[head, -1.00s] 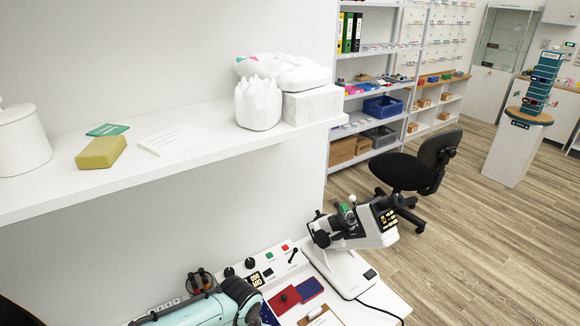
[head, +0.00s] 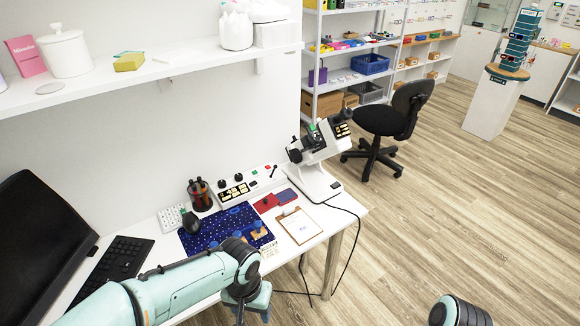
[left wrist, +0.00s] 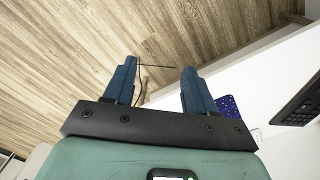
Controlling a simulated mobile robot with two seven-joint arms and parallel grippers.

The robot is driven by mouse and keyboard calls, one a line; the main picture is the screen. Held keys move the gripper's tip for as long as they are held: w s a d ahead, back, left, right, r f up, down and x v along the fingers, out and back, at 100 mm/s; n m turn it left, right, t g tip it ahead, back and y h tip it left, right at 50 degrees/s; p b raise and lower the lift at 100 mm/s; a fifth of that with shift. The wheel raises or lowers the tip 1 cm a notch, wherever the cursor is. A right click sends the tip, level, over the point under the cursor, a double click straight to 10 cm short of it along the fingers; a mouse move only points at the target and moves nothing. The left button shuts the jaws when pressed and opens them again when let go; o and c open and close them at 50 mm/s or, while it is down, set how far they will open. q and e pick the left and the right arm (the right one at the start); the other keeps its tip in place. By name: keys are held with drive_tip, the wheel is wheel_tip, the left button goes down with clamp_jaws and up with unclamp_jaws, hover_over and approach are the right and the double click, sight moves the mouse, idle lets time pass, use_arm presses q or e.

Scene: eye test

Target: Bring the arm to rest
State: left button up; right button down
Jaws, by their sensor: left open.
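My left arm comes in from the lower left of the head view, its teal links passing in front of the desk. My left gripper (head: 248,302) hangs at the desk's front edge, pointing down. In the left wrist view its two blue fingers (left wrist: 160,82) stand wide apart with nothing between them. Wood floor and part of the white desk show beyond them. A dark and teal part of my other arm shows at the bottom right of the head view; its gripper is not visible.
The white desk (head: 322,226) holds a lens-measuring device (head: 318,160), a clipboard (head: 298,225), a blue patterned mat (head: 196,240), a keyboard (head: 118,262) and a monitor (head: 40,235). A shelf (head: 170,66) runs above. An office chair (head: 385,120) stands beyond; floor at right is clear.

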use_arm(q)
wheel_tip(320, 180, down, 16)
drive_tip(key=s+n+g+h, duration=0.1)
drive_tip(key=s+g+h, duration=0.1)
drive_tip(key=s+a+f+n+p, duration=0.1)
drive_tip(key=s+a+f+n, duration=0.1)
drive_tip(key=s+f, duration=0.6)
drive_tip(key=s+a+f+n+t+h+p, duration=0.1)
drive_tip(key=s+a+f+n, duration=0.1)
drive_tip(key=s+f, duration=0.5)
drive_tip(key=shift+s+f+n, duration=0.35)
drive_tip(key=shift+s+n, duration=0.25)
drive_tip(key=shift+s, duration=0.25)
use_arm(e)
drive_tip(key=shift+w+r, duration=1)
drive_tip(key=shift+r, duration=0.25)
